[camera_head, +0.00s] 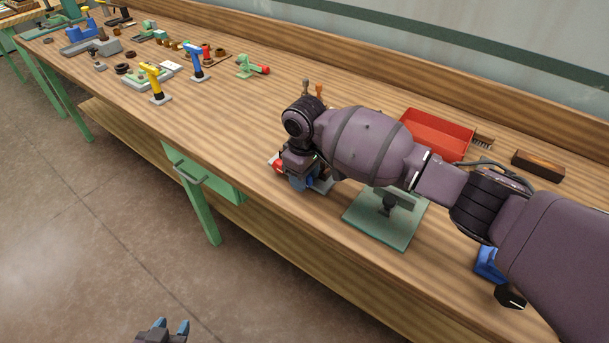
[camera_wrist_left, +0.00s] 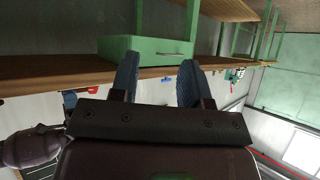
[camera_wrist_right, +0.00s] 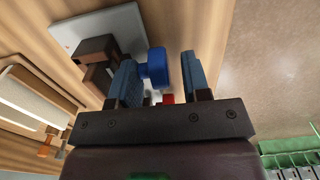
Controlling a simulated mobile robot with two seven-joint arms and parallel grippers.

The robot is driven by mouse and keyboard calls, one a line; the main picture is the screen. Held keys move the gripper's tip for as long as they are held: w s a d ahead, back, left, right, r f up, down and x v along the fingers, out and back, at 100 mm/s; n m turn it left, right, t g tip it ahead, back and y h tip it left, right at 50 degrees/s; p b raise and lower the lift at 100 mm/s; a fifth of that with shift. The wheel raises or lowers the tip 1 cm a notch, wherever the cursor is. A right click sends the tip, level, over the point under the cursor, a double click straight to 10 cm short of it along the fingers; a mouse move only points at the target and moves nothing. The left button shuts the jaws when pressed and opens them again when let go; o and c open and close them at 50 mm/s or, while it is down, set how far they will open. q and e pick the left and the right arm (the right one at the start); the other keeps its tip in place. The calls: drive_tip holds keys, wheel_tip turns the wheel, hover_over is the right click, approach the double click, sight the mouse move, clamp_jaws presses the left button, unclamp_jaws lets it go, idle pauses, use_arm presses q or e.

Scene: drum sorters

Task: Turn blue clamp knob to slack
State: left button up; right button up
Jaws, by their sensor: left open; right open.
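The blue clamp knob (camera_wrist_right: 153,68) shows in the right wrist view, attached to a dark brown clamp body (camera_wrist_right: 97,52) on a light grey base plate (camera_wrist_right: 128,22). My right gripper (camera_wrist_right: 157,72) is open, with its blue fingers on either side of the knob. The knob looks closer to the left finger in that view; I cannot tell whether they touch. In the head view, my right gripper (camera_head: 299,180) is low over the bench, and my arm hides most of the clamp. My left gripper (camera_head: 170,327) is open and empty over the floor, away from the bench.
A red tray (camera_head: 436,134) stands behind my right arm, with a green plate (camera_head: 385,222) in front. A blue object (camera_head: 488,264) sits near the bench's front edge. Yellow (camera_head: 154,80) and blue (camera_head: 195,62) upright tools stand farther left. A green drawer (camera_head: 203,172) hangs under the bench.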

clamp_jaws()
drive_tip(key=shift+h, duration=0.3)
use_arm(q)
drive_tip(key=shift+s+r+p, duration=0.15)
drive_tip(key=shift+r+p, duration=0.1)
drive_tip(key=shift+p, duration=0.15)
use_arm(e)
drive_tip(key=shift+a+g+h, duration=0.1)
drive_tip(key=shift+g+h, duration=0.2)
drive_tip(key=shift+g, duration=0.1)
use_arm(q)
drive_tip(key=shift+w+r, duration=0.15)
drive_tip(key=shift+w, duration=0.15)
use_arm(e)
unclamp_jaws()
